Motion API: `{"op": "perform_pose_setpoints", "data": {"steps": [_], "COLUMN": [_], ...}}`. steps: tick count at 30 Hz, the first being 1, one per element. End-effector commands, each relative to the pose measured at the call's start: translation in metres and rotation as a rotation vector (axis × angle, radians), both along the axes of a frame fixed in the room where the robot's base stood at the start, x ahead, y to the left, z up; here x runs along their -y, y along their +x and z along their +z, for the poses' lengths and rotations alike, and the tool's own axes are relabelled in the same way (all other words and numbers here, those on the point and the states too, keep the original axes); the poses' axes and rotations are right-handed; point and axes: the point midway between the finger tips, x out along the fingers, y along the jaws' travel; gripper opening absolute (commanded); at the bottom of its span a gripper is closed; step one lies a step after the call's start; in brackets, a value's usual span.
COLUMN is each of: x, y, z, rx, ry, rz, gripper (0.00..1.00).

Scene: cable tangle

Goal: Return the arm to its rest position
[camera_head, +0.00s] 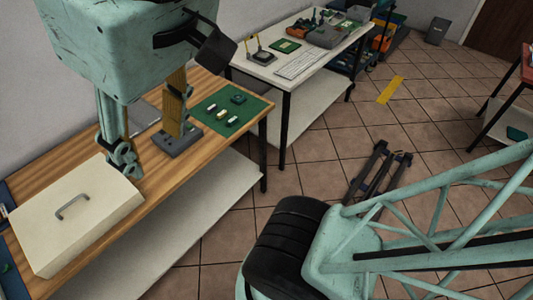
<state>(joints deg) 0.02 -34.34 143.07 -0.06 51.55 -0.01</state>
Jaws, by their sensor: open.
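My teal arm fills the lower right as a lattice link with a black ribbed joint. A large teal housing of my arm hangs at the upper left over the wooden workbench (165,178). My gripper (124,160) shows below this housing, just above or beside the cream box's back edge. It is small and partly hidden, with no held thing visible. I cannot tell whether it touches the bench or the box.
A cream box (75,225) with a handle sits at the bench's near end. A wooden post (176,100) on a grey foot (174,145) stands beside a green mat (222,118). A white table (272,68) with tools stands behind.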

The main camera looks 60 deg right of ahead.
Motion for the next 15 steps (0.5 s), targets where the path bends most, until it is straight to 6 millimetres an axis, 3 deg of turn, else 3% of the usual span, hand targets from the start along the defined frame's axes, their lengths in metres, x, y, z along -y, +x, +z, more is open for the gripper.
{"op": "perform_pose_setpoints", "data": {"steps": [1, 6, 15], "x": [0.000, 0.000, 0.000], "y": [-0.003, -0.003, -0.003], "z": [-0.012, -0.027, -0.035], "rx": [-0.005, -0.004, -0.004], "ry": [0.001, 0.001, 0.001], "rz": [-0.003, -0.003, -0.002], "gripper": [0.43, 0.43, 0.43]}}
